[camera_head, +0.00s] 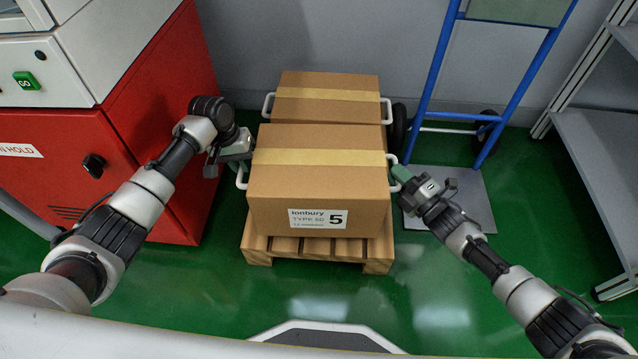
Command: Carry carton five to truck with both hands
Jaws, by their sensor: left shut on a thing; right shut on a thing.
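Another taped carton (327,96) with white side handles stands right behind carton five. A blue hand truck (437,75) with black wheels and a grey toe plate (477,191) stands at the right. A red cabinet (176,100) is close on the left, grey shelving (605,150) far right. Green floor is clear in front.

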